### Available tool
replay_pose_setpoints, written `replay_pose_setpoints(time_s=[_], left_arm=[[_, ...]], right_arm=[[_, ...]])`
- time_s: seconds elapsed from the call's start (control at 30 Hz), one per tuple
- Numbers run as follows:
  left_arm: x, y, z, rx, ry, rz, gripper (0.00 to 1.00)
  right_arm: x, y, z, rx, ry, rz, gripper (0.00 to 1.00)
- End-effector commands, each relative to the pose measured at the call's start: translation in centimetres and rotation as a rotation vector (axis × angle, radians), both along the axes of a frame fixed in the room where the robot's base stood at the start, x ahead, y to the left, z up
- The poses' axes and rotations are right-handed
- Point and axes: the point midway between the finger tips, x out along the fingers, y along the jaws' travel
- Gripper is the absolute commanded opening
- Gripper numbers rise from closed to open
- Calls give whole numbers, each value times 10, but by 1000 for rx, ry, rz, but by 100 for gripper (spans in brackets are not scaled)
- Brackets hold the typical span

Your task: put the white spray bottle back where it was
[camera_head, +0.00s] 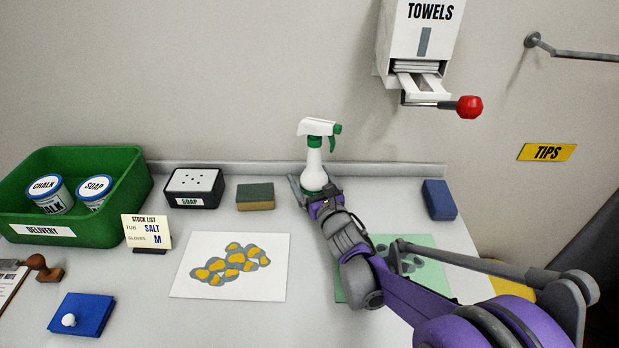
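The white spray bottle (314,160) has a green collar and trigger and is upright near the back of the bench, in front of the low back ledge. My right gripper (314,187) is at its lower part, with one finger to the left of the bottle and the other to the right. The gripper and wrist hide the bottle's base, so I cannot tell whether the fingers press on it or whether the base touches the bench. My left gripper is not in view.
Left of the bottle are a sponge (255,196), a soap box (193,188), a stock list card (147,231) and a green delivery crate (110,228) with cans. A blue block (439,199) stands right. A towel dispenser (420,40) with a red-knobbed lever (468,107) hangs above.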

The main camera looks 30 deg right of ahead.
Motion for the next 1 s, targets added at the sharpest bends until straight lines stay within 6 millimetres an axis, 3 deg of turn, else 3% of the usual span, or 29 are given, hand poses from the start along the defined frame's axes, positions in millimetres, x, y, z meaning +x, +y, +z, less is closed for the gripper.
replay_pose_setpoints(time_s=[0.5,0.7,1.0], left_arm=[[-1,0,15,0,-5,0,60],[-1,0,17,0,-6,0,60],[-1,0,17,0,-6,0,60]], right_arm=[[-99,15,1,-1,-1,-1,100],[-116,18,0,0,0,0,100],[-117,19,0,0,0,0,100]])
